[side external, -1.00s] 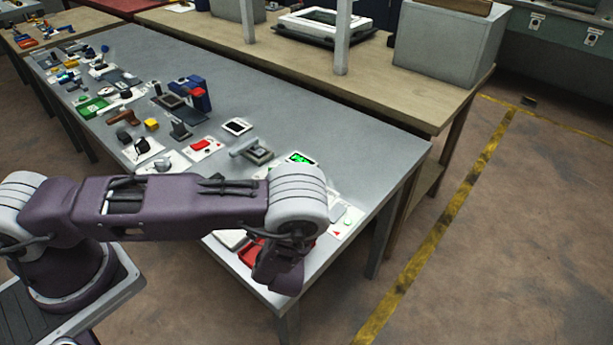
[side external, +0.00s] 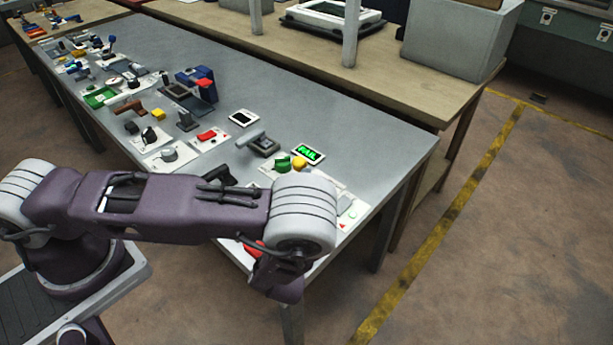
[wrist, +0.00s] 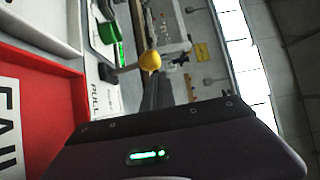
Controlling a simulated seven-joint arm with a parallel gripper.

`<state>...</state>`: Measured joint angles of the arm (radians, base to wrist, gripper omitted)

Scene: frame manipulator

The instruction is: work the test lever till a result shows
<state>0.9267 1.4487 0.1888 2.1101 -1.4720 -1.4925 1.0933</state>
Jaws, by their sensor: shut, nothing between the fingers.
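The test lever has a yellow ball knob (wrist: 150,61) beside a PULL label (wrist: 104,98) in the wrist view; its yellow knob also shows in the side view (side external: 299,164). A green part (wrist: 108,32) is beside it, and a green knob (side external: 282,164) shows in the side view. A small dark display (side external: 308,154) has lit green characters, too small to read surely. My gripper (wrist: 155,92) is shut and empty, with its dark fingers reaching toward the yellow knob; I cannot tell whether they touch. In the side view my arm hides the fingertips.
A red bin (wrist: 52,112) with a FAIL label is at lower left in the wrist view. Several devices stand along the grey table (side external: 330,110), including a red switch (side external: 207,136). A wooden bench (side external: 400,85) stands behind.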

